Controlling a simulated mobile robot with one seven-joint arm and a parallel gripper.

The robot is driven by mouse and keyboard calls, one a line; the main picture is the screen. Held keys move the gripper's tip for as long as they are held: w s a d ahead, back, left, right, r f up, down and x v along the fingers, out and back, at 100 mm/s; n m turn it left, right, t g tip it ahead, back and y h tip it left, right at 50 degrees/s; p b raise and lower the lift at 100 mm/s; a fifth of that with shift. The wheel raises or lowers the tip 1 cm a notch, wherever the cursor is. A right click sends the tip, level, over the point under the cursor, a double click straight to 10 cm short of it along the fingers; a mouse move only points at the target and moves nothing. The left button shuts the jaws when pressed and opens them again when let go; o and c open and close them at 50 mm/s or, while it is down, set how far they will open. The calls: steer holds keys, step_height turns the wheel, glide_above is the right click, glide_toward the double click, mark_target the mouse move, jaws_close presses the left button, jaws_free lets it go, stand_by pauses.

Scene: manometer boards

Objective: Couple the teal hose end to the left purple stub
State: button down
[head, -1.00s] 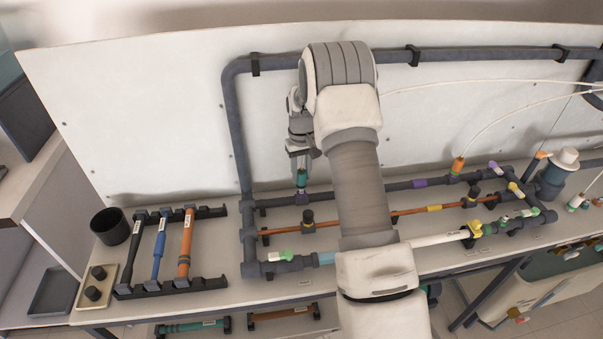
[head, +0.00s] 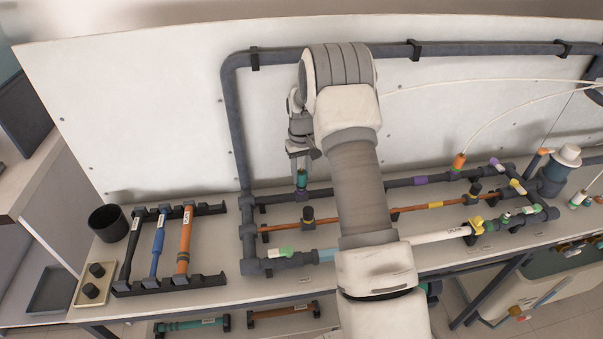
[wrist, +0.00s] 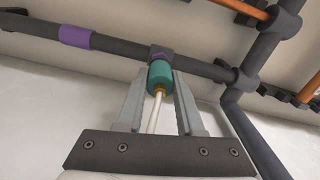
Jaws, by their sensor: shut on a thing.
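The teal hose end (head: 301,178) is held in my gripper (head: 301,166), pointing down above the rear dark pipe. In the wrist view the teal hose end (wrist: 160,76) sits between the two grey fingers of my gripper (wrist: 160,88), with a thin white hose running back from it. The left purple stub (head: 301,196) is directly below it on the pipe. In the wrist view the stub (wrist: 160,52) is in line with the teal end, which meets or overlaps it. I cannot tell whether they are fully joined.
An orange hose end (head: 458,162) stands on the same pipe to the right, past a purple band (head: 420,181). A thinner copper-coloured pipe (head: 350,220) runs in front. A rack (head: 170,285) of tubes and a black cup (head: 108,223) stand at left.

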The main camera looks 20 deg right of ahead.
mark_target(301, 172)
steer(key=shift+f+b, duration=0.4)
steer(key=shift+f, duration=0.25)
steer(key=shift+c, duration=2.3)
jaws_free()
steer(key=shift+r, duration=0.1)
step_height(301, 172, up, 17)
steer(key=shift+r+p, duration=0.15)
steer(key=shift+p, duration=0.2)
